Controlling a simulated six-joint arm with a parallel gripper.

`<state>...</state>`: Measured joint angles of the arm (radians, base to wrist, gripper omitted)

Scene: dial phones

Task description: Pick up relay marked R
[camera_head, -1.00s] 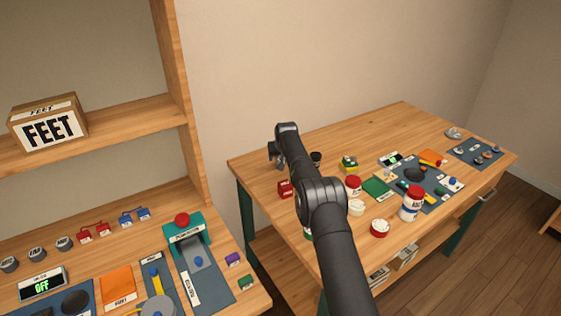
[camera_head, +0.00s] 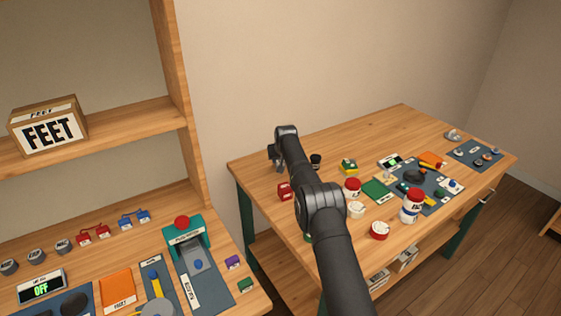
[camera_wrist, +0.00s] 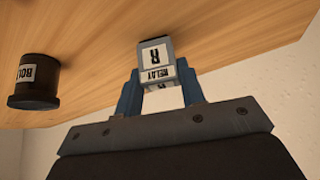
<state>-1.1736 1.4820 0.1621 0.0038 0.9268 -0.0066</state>
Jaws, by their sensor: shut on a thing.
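The relay marked R (camera_wrist: 156,56) is a small grey block with white labels reading "RELAY" and "R". In the wrist view it sits between the two blue fingers of my gripper (camera_wrist: 160,88), which is shut on it. The wooden table top shows behind it; I cannot tell whether the relay touches the table. In the head view my gripper (camera_head: 275,158) is at the table's far left part, and the relay is too hidden by my arm to make out.
A black jar (camera_wrist: 36,82) labelled "BOL..." stands beside the relay; it also shows in the head view (camera_head: 316,160). A red block (camera_head: 285,191) is close in front. White jars, a red-lidded bottle (camera_head: 412,206) and dial panels fill the table's right side. The back of the table is clear.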

